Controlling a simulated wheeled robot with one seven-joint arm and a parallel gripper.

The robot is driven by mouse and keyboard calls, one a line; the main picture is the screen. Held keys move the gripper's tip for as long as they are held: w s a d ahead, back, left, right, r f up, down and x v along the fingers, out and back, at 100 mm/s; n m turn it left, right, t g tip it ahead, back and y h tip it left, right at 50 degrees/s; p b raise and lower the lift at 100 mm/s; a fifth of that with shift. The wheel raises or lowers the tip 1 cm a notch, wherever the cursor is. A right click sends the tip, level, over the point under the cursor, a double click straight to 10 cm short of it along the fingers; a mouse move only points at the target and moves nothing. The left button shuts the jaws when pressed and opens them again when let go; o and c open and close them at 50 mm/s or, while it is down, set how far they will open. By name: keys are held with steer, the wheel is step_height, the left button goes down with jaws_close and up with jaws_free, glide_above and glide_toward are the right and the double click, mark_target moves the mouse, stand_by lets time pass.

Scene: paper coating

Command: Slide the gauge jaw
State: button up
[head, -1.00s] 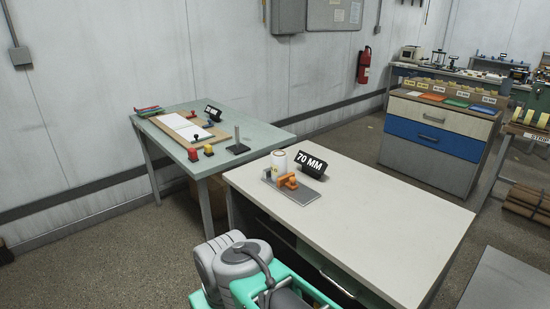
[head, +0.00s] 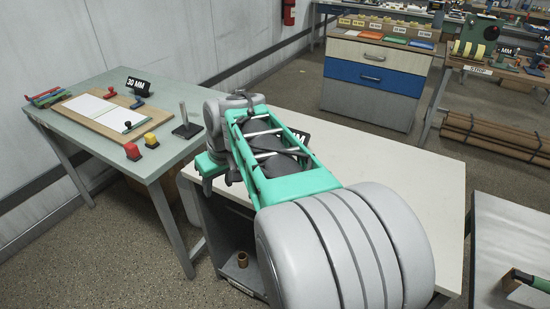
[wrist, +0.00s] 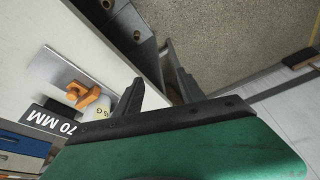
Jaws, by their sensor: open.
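The gauge shows in the wrist view as a grey metal plate (wrist: 62,68) with an orange jaw (wrist: 85,95) on it. A white roll (wrist: 104,124) stands beside the orange jaw, partly hidden by my gripper. The black 70 MM sign (wrist: 48,126) is next to them. My gripper (wrist: 158,92) is open and empty, its two dark fingers spread apart, to the right of the gauge in the wrist view and not touching it. In the head view my arm hides the gauge, and only part of the 70 MM sign shows.
The pale table (head: 420,185) holding the gauge has free surface to the right. A green table (head: 85,88) at left carries a wooden board (head: 105,115), small coloured blocks and a dark stand (head: 187,128). A drawer cabinet (head: 375,78) stands behind.

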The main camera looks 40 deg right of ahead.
steer(key=w+d+f, duration=0.1)
steer(key=d, duration=1.2)
steer(key=w+d+f, duration=0.1)
steer(key=w+d, duration=0.1)
steer(key=d, duration=1)
steer(key=shift+t, duration=0.3)
steer(key=x, duration=0.6)
steer(key=shift+f, duration=0.4)
steer(key=shift+w+f, duration=0.2)
steer(key=shift+f, duration=0.15)
jaws_close()
steer(key=shift+s+d, duration=0.1)
